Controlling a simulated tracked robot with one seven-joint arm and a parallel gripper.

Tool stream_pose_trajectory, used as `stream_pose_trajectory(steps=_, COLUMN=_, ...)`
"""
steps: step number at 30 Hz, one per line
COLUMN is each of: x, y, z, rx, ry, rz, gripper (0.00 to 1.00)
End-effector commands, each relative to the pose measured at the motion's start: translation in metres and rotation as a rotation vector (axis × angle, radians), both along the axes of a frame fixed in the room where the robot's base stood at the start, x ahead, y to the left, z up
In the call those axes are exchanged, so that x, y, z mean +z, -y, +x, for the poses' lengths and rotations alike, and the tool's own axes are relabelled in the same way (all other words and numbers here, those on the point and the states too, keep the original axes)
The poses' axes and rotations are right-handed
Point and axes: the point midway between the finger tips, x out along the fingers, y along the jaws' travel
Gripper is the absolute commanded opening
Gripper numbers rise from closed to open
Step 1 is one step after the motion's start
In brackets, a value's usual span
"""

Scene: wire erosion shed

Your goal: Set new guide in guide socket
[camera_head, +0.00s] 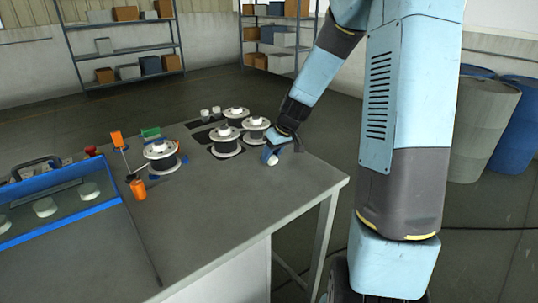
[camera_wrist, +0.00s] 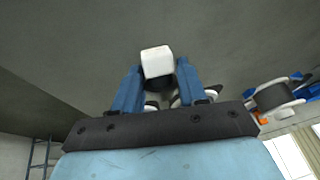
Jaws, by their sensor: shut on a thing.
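My gripper (camera_head: 271,155) is above the right end of the grey table (camera_head: 235,215), near its far edge. In the wrist view, the two blue fingers of my gripper (camera_wrist: 158,72) are shut on a white, blocky piece with a dark lower part, which I take for the new guide (camera_wrist: 157,61). In the head view, the new guide (camera_head: 273,160) shows as a small white round end below the fingers. Whether it touches the table I cannot tell. I cannot make out the guide socket for certain in either view.
Several white-flanged wire spools (camera_head: 227,140) stand just left of my gripper. A separate spool (camera_head: 161,157), an orange bottle (camera_head: 138,189) and a blue-edged clear cover (camera_head: 60,205) are farther left. The table's front right is clear.

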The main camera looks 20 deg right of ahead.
Motion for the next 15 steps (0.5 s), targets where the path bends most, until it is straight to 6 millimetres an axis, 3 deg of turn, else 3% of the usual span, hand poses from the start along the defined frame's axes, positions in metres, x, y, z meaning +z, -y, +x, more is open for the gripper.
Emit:
stream_pose_trajectory(steps=6, x=-0.0019, y=-0.0001, z=0.0001, rx=0.000, ry=0.000, rz=0.000, gripper=0.03)
stream_pose_trajectory(steps=7, x=-0.0015, y=-0.0002, z=0.0001, rx=0.000, ry=0.000, rz=0.000, gripper=0.44)
stream_pose_trajectory(steps=15, x=-0.0012, y=-0.0005, z=0.0001, rx=0.001, ry=0.000, rz=0.000, gripper=0.67)
